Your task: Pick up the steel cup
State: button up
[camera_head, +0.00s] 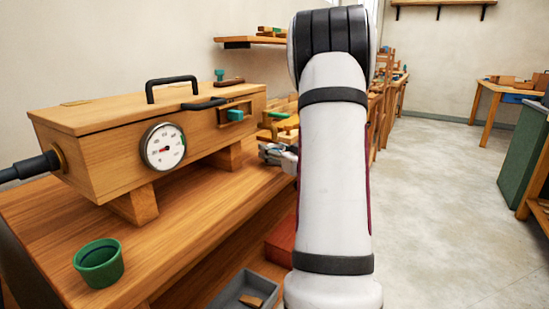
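I see no steel cup in the head view. The only cup-like thing is a small green pot (99,263) standing upright on the near left end of the wooden workbench (205,235). My gripper (268,152) shows only in part, to the left of my white arm, near the bench's far right end. The arm hides the rest of it. I cannot tell whether its fingers are open or shut, or whether they hold anything.
A long wooden box (100,145) with a dial gauge (163,146) and black handle stands on the bench. A grey tray (248,290) sits low beside the bench. Bare floor (435,190) lies to the right, before a green cabinet (523,160).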

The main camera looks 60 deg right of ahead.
jog(key=shift+r, duration=0.1)
jog(key=shift+r+p, duration=0.35)
jog(key=shift+r, duration=0.25)
jog(key=shift+s+r, duration=0.1)
jog(key=shift+s, duration=0.2)
jog(key=p+v, duration=0.2)
jog(key=v, duration=1.5)
jog(key=shift+s, duration=0.15)
jog(key=shift+a, duration=0.15)
